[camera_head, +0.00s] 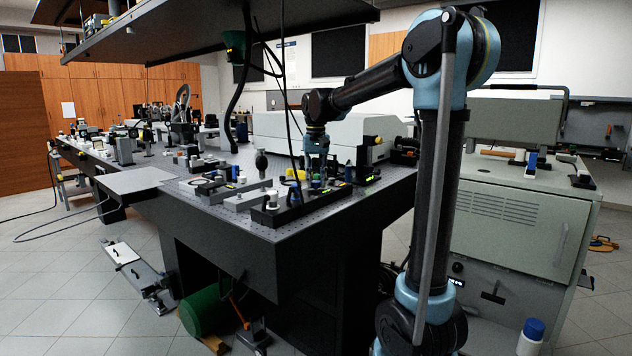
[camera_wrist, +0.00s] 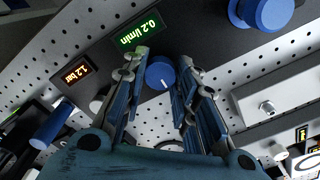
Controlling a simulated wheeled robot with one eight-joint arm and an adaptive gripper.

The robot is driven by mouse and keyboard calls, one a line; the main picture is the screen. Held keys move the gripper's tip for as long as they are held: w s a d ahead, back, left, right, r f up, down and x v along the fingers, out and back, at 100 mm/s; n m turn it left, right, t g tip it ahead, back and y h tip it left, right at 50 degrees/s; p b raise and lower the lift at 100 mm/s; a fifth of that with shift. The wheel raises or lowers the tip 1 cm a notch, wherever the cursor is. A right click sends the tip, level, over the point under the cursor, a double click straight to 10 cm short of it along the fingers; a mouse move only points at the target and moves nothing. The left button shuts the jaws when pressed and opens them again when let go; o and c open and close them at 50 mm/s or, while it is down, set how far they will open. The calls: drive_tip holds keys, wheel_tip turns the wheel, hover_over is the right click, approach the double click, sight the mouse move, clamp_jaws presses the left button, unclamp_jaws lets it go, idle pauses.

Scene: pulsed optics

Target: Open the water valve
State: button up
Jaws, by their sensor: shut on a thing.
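In the wrist view a round blue knob (camera_wrist: 158,72) with a short white mark sits on a black panel, between the two fingers of my gripper (camera_wrist: 163,60). The fingers are shut on the knob from both sides. A green readout (camera_wrist: 138,32) beside it shows 0.2 l/min. An orange readout (camera_wrist: 74,76) to its left shows 1.2 bar. In the head view my gripper (camera_head: 317,170) points down at the optical table among small parts; the arm's end hides much of the knob there.
A second blue knob (camera_wrist: 268,12) stands at the upper right of the wrist view, and a blue cylinder (camera_wrist: 52,124) at the left. The perforated optical table (camera_head: 240,215) is crowded with small devices. A shelf (camera_head: 215,30) and hanging cables (camera_head: 288,100) are above it.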

sight(316, 181)
drive_tip(key=shift+w, duration=0.1)
idle(0.5)
drive_tip(key=o, duration=1)
drive_tip(key=shift+o, duration=0.2)
drive_tip(key=shift+r, duration=0.1)
wheel_tip(316, 181, up, 12)
drive_tip(key=shift+f, duration=0.2)
drive_tip(key=s+d+f, duration=0.6)
drive_tip(key=s+d, duration=0.3)
drive_tip(key=s+d+f, duration=0.4)
drive_tip(key=s+f, duration=0.3)
drive_tip(key=f, duration=0.2)
drive_tip(key=s+d+f+m+t, duration=0.1)
drive_tip(key=s+d+f, duration=0.3)
drive_tip(key=s+f, duration=0.4)
drive_tip(key=s+d+f+t, duration=0.1)
drive_tip(key=s+d+f, duration=0.3)
drive_tip(key=s+f, duration=0.4)
wheel_tip(316, 181, down, 3)
drive_tip(key=shift+d+r, duration=0.2)
drive_tip(key=shift+d, duration=0.2)
